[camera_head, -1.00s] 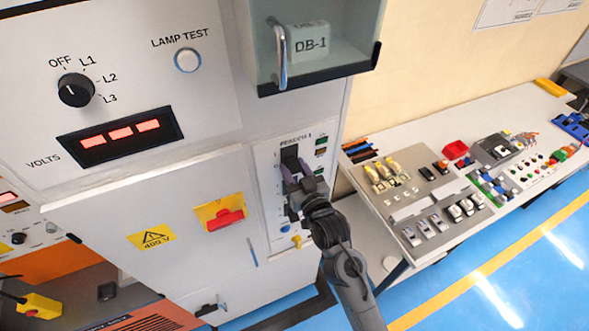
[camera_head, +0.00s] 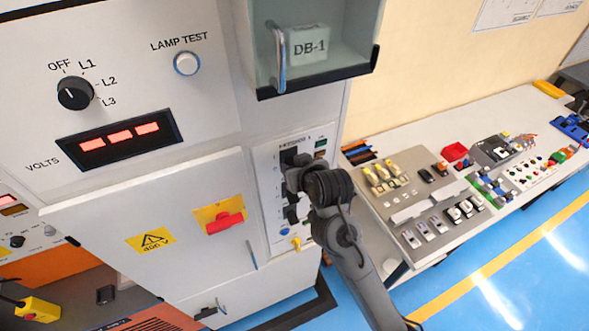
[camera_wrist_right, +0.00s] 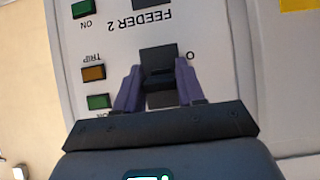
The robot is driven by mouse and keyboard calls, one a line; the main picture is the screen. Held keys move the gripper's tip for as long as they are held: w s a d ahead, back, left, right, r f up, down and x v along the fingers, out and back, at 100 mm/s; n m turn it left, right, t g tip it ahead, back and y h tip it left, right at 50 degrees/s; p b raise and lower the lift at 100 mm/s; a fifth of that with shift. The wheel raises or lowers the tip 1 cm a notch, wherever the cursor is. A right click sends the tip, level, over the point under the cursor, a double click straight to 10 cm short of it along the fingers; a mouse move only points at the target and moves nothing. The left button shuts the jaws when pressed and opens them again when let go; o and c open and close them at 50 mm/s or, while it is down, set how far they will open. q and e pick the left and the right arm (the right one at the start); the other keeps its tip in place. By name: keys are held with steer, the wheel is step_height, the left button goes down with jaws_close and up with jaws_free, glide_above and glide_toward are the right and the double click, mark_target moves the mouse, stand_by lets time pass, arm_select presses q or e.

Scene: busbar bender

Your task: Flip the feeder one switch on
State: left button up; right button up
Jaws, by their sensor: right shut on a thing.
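The feeder one switch (camera_head: 289,157) is a dark handle under its label on the narrow panel of the grey cabinet. My right gripper (camera_head: 297,172) is in front of it and hides most of it in the head view. In the right wrist view, which is upside down, the two purple fingers of my right gripper (camera_wrist_right: 157,88) are on either side of the black switch handle (camera_wrist_right: 158,56), shut on it. A FEEDER 2 label (camera_wrist_right: 153,14) and an O mark lie near it. My left gripper is not in view.
An amber TRIP lamp (camera_wrist_right: 93,73) and a green ON lamp (camera_wrist_right: 99,101) sit beside the switch. A red handle on a yellow plate (camera_head: 222,218) is to the left. The DB-1 box (camera_head: 308,45) juts out above. A bench with parts (camera_head: 425,250) stands right.

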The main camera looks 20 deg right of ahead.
steer(key=shift+w+r+g, duration=0.1)
steer(key=shift+r+g, duration=0.15)
steer(key=shift+g, duration=0.5)
steer(key=shift+w+r+g, duration=0.1)
steer(key=shift+r+g, duration=0.15)
steer(key=shift+g, duration=0.5)
steer(key=o, duration=1)
